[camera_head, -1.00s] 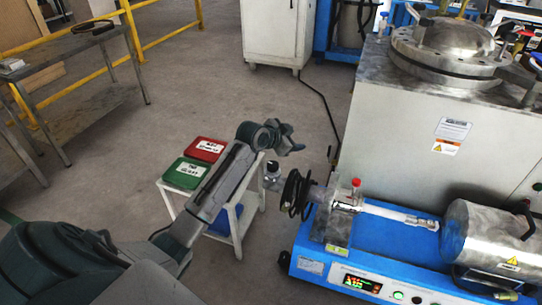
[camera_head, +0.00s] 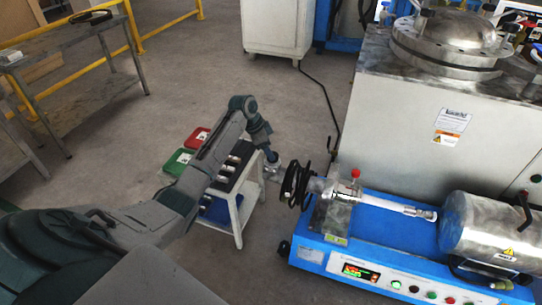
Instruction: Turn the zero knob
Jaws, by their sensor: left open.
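My left gripper (camera_head: 272,170) is at the left end of the machine, beside the black coil (camera_head: 296,188). It points down and is small in the picture; whether it touches anything cannot be seen. My right gripper is not in view.
A steel cylinder (camera_head: 478,233) sits on the machine's right. A large grey cabinet (camera_head: 400,130) stands behind.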

